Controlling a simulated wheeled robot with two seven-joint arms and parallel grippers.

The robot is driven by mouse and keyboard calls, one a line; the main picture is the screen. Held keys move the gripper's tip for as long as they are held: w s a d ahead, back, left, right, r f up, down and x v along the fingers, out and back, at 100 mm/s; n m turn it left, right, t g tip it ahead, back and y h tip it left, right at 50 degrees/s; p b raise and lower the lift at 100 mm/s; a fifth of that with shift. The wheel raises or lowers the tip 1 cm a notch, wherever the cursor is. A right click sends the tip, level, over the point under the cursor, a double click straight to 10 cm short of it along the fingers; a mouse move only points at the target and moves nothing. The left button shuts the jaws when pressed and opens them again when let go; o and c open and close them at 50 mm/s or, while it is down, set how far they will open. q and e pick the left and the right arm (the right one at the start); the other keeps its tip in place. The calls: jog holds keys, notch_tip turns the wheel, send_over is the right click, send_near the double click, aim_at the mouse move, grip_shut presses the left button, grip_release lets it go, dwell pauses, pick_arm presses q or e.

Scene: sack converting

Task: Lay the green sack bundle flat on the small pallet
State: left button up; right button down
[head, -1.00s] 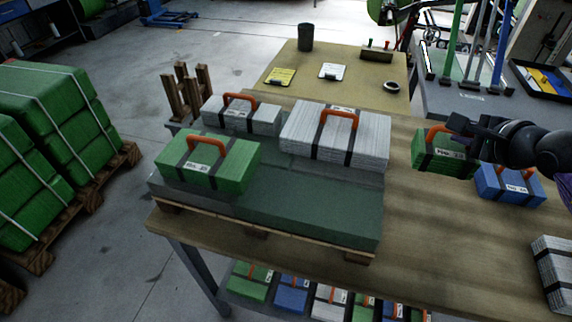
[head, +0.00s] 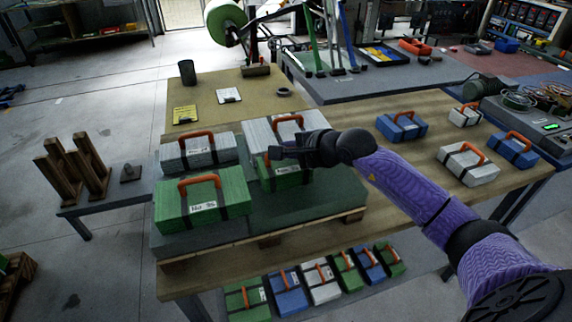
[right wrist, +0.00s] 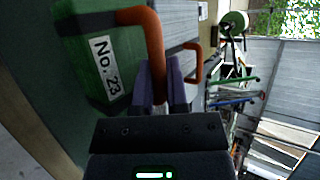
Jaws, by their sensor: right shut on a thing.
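The green sack bundle (head: 283,179) with dark straps is over the right part of the small pallet (head: 268,242), in front of a white bundle. It also shows in the right wrist view (right wrist: 85,35) with a label reading No. 23. My right gripper (head: 280,149) is shut on its orange handle; the fingers (right wrist: 160,85) close around the handle in the right wrist view. I cannot tell whether the bundle's underside touches the pallet's dark green top (head: 310,205). My left gripper is out of view.
On the pallet stand another green bundle (head: 222,205) at front left, a grey bundle (head: 200,155) behind it and the white bundle (head: 262,135) at back right. The pallet's front right is bare. Blue and white bundles (head: 470,168) stand on the table to the right.

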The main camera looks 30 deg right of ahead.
notch_tip(320, 180, down, 3)
jog(key=shift+r, duration=0.2)
